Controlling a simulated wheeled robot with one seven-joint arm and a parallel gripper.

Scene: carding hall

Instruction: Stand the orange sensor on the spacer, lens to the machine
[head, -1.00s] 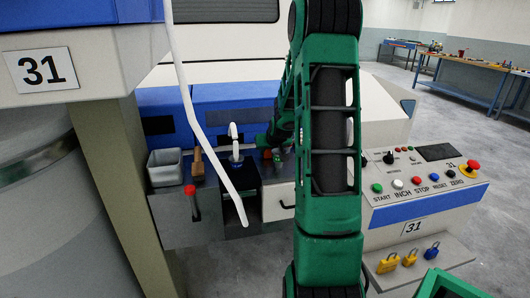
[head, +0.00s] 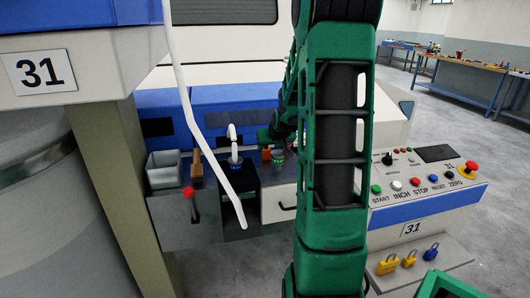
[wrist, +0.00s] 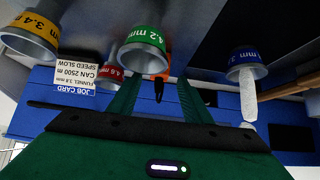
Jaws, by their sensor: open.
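The orange sensor (wrist: 168,48) shows in the wrist view between and beyond my fingers, partly hidden by a green-banded 4.2 mm funnel. A black piece hangs at its end. In the head view, a small orange patch (head: 266,154), apparently the sensor, is on the grey ledge beside the green-banded funnel (head: 277,156). My gripper (wrist: 160,82) is open, with its green fingers on either side of the sensor's line of sight and nothing seen between them. In the head view my gripper (head: 269,138) is just behind the orange patch, partly hidden by my arm. I cannot pick out the spacer.
A blue-banded funnel (wrist: 247,71) has a white sliver strand through it. Yellow-banded (wrist: 30,38) and red-banded (wrist: 112,71) funnels are close by. A grey bin (head: 164,170), a wooden-handled brush (head: 196,164) and a red-knobbed lever (head: 189,192) stand left. The control panel (head: 425,183) is right.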

